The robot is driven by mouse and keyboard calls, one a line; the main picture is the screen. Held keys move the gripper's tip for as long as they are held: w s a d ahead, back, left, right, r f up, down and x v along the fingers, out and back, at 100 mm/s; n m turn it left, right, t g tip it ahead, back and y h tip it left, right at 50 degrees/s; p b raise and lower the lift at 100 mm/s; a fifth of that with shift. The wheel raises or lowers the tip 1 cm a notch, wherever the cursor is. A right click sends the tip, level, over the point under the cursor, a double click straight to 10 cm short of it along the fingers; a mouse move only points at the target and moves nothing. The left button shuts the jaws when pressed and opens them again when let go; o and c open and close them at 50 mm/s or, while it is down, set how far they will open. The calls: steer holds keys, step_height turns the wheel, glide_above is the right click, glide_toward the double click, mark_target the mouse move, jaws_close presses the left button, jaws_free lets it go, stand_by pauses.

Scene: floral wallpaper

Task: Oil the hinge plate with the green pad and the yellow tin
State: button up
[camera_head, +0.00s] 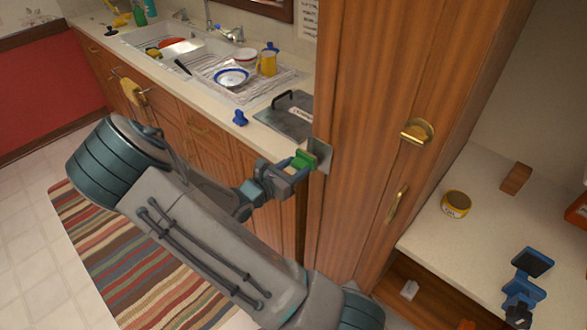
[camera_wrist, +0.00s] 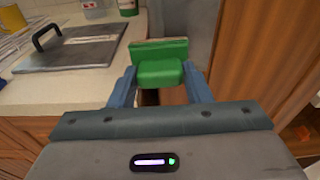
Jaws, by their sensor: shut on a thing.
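My gripper (camera_head: 290,169) is shut on the green pad (camera_head: 303,160), at the near edge of the tall wooden cabinet. In the wrist view the pad (camera_wrist: 160,72) sits between my two blue fingers, its broad face pointing away from me. A grey metal plate (camera_head: 321,157), which looks like the hinge plate, is on the cabinet's edge right beside the pad. I cannot tell whether the pad touches it.
The counter holds a grey board with a black handle (camera_head: 291,117), a small blue object (camera_head: 240,118) and a dish rack (camera_head: 244,82). The tall cabinet (camera_head: 370,110) stands between counter and shelf. A brown block (camera_head: 516,178) and a blue-black device (camera_head: 527,275) are on the right.

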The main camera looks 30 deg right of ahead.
mark_target(297, 164)
steer(key=shift+w+d, duration=0.15)
steer(key=shift+d, duration=0.3)
steer(key=s+d+b, duration=0.1)
steer(key=s+d, duration=0.1)
steer(key=s, duration=0.4)
steer(key=shift+s+d, duration=0.25)
steer(key=shift+s, duration=0.1)
stand_by(0.4)
steer(key=shift+w+a+r+p, duration=0.3)
steer(key=shift+w+a+p, duration=0.2)
steer(key=shift+w, duration=0.6)
steer(key=shift+w+a+r+p, duration=0.35)
steer(key=shift+w+p, duration=0.2)
steer(key=shift+w, duration=0.6)
steer(key=shift+w+a+r+p, duration=0.3)
steer(key=shift+w+a+p, duration=0.2)
steer(key=shift+w, duration=0.6)
steer(key=shift+d+r+p, duration=0.15)
steer(key=shift+r+p, duration=0.7)
steer(key=shift+r, duration=0.1)
steer(key=s+d+b, duration=0.1)
steer(key=s+d, duration=0.1)
steer(key=s, duration=0.4)
steer(key=shift+s+d, duration=0.25)
steer(key=shift+s, duration=0.1)
